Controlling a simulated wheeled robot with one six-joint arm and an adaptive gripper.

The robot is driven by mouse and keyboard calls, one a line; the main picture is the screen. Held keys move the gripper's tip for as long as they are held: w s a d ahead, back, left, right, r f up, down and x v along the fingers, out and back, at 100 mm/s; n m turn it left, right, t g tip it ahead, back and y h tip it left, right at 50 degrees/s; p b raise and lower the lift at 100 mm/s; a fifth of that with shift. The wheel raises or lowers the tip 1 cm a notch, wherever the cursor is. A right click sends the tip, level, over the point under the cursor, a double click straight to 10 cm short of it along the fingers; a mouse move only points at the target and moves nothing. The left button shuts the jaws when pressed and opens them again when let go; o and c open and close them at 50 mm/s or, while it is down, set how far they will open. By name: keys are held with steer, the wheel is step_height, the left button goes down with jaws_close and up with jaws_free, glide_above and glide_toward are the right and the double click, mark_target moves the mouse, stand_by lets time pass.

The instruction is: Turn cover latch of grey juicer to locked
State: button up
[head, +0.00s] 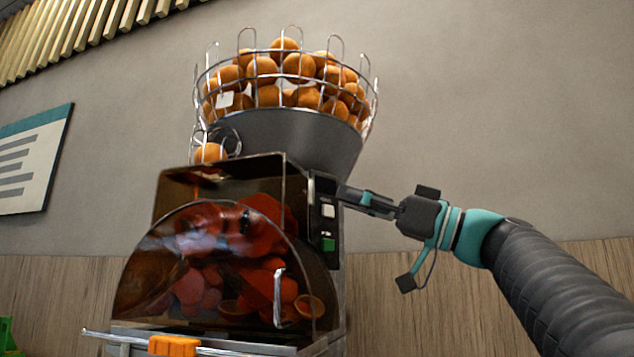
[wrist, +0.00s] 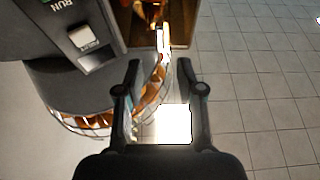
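The grey juicer (head: 285,135) stands in the middle of the head view, with a dark see-through cover (head: 200,275) over its front. A silver handle (head: 279,297) shows on the cover. My gripper (head: 346,192) reaches in from the right, its fingertips at the juicer's upper right edge by the control panel (head: 327,218). In the wrist view my gripper (wrist: 159,66) is open with two spread fingers and nothing held between them. A bright narrow piece (wrist: 163,40) stands just ahead of the fingertips at the cover's edge; I cannot tell if it is the latch.
A wire basket of oranges (head: 283,75) tops the juicer. The panel carries a white switch (wrist: 83,38) and a green button (head: 328,244). An orange clip (head: 173,346) sits on the front bar. Tiled floor (wrist: 255,90) lies clear at right in the wrist view.

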mark_target(314, 186)
steer(key=p+x, duration=0.1)
steer(key=x, duration=0.6)
steer(key=shift+p, duration=0.35)
jaws_close()
